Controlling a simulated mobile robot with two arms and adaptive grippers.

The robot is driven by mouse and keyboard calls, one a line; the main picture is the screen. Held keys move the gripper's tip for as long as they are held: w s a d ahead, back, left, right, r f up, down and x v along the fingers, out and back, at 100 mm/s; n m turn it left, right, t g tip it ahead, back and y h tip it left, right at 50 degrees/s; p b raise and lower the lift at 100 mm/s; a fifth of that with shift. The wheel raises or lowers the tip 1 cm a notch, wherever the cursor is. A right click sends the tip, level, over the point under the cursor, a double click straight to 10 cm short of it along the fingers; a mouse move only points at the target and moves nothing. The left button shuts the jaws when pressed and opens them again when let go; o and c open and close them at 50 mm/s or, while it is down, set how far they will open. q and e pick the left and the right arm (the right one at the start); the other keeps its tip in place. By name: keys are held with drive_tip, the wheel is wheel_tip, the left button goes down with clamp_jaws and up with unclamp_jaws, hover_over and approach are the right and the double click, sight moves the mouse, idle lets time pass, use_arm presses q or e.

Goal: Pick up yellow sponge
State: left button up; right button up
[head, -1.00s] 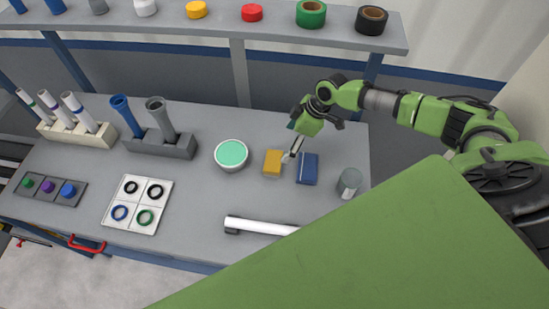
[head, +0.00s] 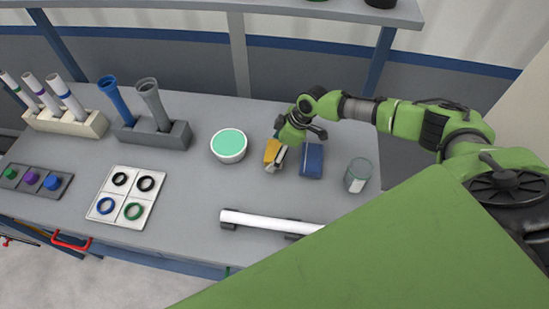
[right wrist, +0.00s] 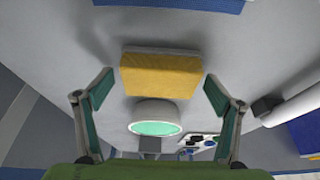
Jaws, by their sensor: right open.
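The yellow sponge (head: 271,153) lies on the grey table, between the round bowl and a blue block. My right gripper (head: 278,157) is over it and partly hides it in the head view. In the right wrist view the sponge (right wrist: 160,76) sits centred between and a little beyond the two spread fingers of the right gripper (right wrist: 159,90), with a gap on each side. The right gripper is open and empty. My left gripper is not in view.
The bowl with a green inside (head: 229,146) stands left of the sponge, and the blue block (head: 311,161) close to its right. A white pipe (head: 265,222) lies in front. Tube racks (head: 155,135) are at the left.

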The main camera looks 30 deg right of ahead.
sight(275, 150)
drive_tip(key=c, duration=1.1)
wheel_tip(275, 150, up, 10)
drive_tip(key=shift+a+f+b, duration=0.1)
drive_tip(key=shift+f+b, duration=0.05)
drive_tip(key=shift+b, duration=0.85)
drive_tip(key=shift+o, duration=0.2)
